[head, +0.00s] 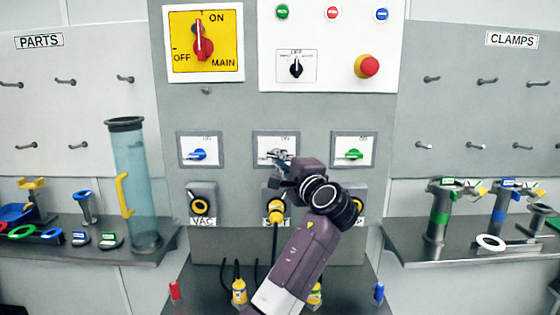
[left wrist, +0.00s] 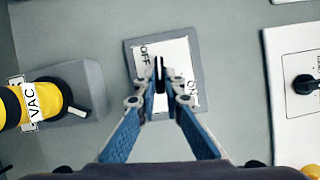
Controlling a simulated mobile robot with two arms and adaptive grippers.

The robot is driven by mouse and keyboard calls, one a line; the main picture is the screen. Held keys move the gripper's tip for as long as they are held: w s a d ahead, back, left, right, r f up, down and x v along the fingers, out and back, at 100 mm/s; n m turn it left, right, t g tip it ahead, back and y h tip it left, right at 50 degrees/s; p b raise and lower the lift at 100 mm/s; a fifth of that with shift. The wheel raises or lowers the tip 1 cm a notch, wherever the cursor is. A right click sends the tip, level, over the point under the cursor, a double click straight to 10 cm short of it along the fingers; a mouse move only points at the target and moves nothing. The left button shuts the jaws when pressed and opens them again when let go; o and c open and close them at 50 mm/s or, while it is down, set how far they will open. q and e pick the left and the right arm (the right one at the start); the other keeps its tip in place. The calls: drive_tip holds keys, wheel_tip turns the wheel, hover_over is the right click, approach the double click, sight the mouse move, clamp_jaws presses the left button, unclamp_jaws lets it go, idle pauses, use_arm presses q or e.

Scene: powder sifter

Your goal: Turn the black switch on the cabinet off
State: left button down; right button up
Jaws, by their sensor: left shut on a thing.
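The black switch sits on a small white plate (head: 262,137) with a grey frame, the middle one of a row of three on the cabinet. In the left wrist view the black switch (left wrist: 160,70) stands between the fingertips, in front of the white plate (left wrist: 176,52) with its OFF and ON labels. My left gripper (head: 279,157) is at this plate, and its fingers (left wrist: 162,84) are shut on the black switch. In the head view the gripper covers most of the switch, so its exact setting is hard to tell. My right gripper is not in view.
A blue switch (head: 197,155) and a green switch (head: 353,154) flank the middle plate. Above are the red main switch (head: 201,42), another black knob (head: 296,67) and a red button (head: 368,66). Black-and-yellow sockets (head: 200,206) sit just below. Shelves stand at both sides.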

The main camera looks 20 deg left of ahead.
use_arm(q)
drive_tip(key=shift+r+n, duration=0.2)
drive_tip(key=shift+n, duration=0.4)
drive_tip(key=shift+g, duration=0.3)
drive_tip(key=c, duration=2)
unclamp_jaws()
drive_tip(key=shift+a, duration=0.1)
drive_tip(key=shift+c, duration=0.2)
drive_tip(key=shift+f, duration=0.1)
drive_tip(key=v, duration=1.2)
